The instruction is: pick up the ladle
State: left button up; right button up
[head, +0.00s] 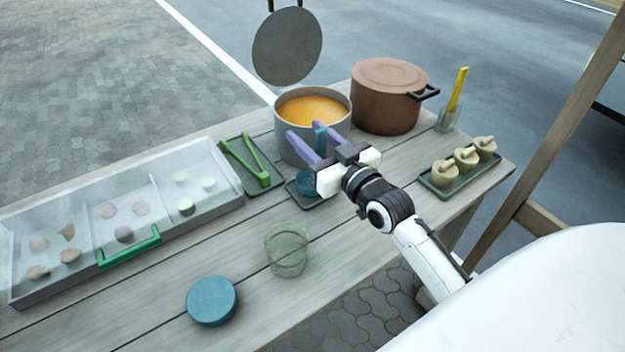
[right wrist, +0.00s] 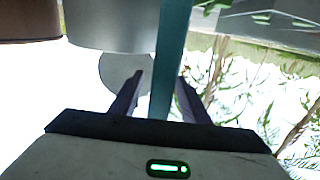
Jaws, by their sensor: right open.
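The ladle (head: 320,138) is teal. Its handle shows between the purple fingers of my right gripper (head: 304,129), in front of the pot of orange soup. A round teal part, which looks like its bowl, sits on a small dark green tray (head: 307,202), partly hidden by the gripper. In the right wrist view, the teal handle (right wrist: 172,55) runs between the two fingers of my right gripper (right wrist: 160,76). The fingers are open, with a gap to the handle visible on the left side. My left gripper is not in view.
The grey soup pot (head: 284,140) stands right behind the gripper, with its lid (head: 287,46) raised. A brown lidded pot (head: 388,98) is to the right. Green tongs (head: 246,160), a clear food case (head: 120,225), a glass (head: 287,250) and a teal disc (head: 211,300) are leftward or nearer.

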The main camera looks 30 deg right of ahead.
grip_shut()
notch_tip(320, 180, up, 10)
jog(key=p, duration=0.2)
dwell(0.4)
